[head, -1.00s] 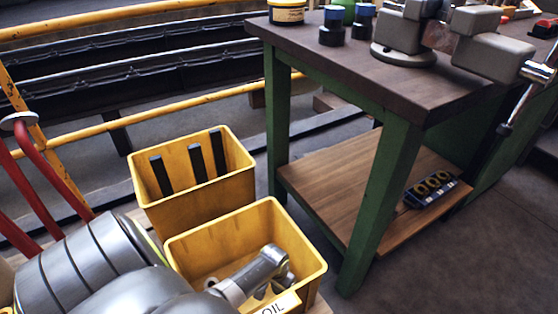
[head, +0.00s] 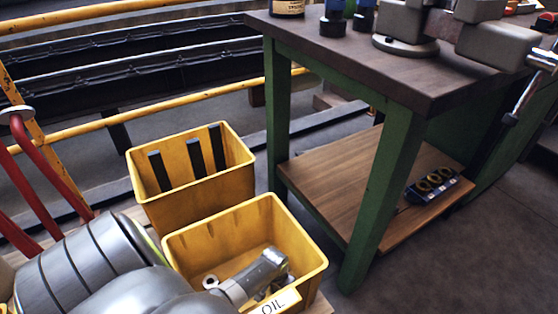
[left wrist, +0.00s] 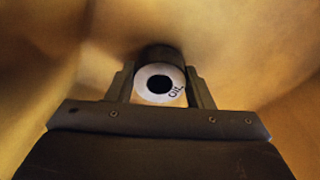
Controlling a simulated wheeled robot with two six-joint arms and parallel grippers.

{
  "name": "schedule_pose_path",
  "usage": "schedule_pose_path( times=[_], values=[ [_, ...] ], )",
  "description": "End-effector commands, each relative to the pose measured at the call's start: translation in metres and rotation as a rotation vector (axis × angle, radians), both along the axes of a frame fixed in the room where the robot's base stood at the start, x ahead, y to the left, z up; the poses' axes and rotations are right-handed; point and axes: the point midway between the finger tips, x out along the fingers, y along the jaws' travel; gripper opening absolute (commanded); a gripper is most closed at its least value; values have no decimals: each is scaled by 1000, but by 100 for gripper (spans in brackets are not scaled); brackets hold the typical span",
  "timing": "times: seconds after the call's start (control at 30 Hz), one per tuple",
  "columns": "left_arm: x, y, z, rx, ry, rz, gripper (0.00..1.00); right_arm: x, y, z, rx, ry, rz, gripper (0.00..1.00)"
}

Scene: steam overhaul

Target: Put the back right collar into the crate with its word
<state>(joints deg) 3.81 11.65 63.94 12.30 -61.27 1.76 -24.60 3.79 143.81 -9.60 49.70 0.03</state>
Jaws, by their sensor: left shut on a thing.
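The crate marked OIL is a yellow open box (head: 300,262) at the bottom middle of the head view, with its white word label (head: 272,304) at the front. My left gripper (head: 272,284) is down inside this crate. In the left wrist view its two fingers (left wrist: 160,88) are shut on a collar (left wrist: 144,88), a pale ring with a dark hole and the word OIL on its face. Yellow crate walls surround it there. The held collar is not clear in the head view. A small pale ring (head: 210,282) shows inside the crate, left of the gripper. My right gripper is out of view.
A second yellow crate (head: 160,210) with several dark upright bars stands behind. A green-legged workbench (head: 380,190) stands close on the right, with a vise (head: 405,28) on top and a dark rack (head: 435,186) on its wooden lower shelf. Red curved handles (head: 45,165) rise at left.

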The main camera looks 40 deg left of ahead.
Motion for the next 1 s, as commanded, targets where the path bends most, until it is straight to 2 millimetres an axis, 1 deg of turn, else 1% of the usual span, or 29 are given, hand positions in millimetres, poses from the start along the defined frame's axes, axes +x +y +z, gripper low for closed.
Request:
schedule_pose_path(
  times=[0.17,0.4,0.43,0.57,0.6,0.87,1.0],
  values=[
    [1,0,1,0,-2,0,4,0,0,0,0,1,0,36],
    [1,0,-6,0,-3,0,4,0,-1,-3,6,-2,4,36],
    [0,0,-7,0,-1,0,48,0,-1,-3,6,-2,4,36],
    [0,0,-6,0,-1,0,65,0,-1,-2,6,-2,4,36],
    [0,0,-6,0,-1,0,69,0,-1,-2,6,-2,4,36],
    [0,0,-5,0,0,0,69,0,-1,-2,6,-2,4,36],
    [0,0,3,0,0,0,69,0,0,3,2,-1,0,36]
  ],
)
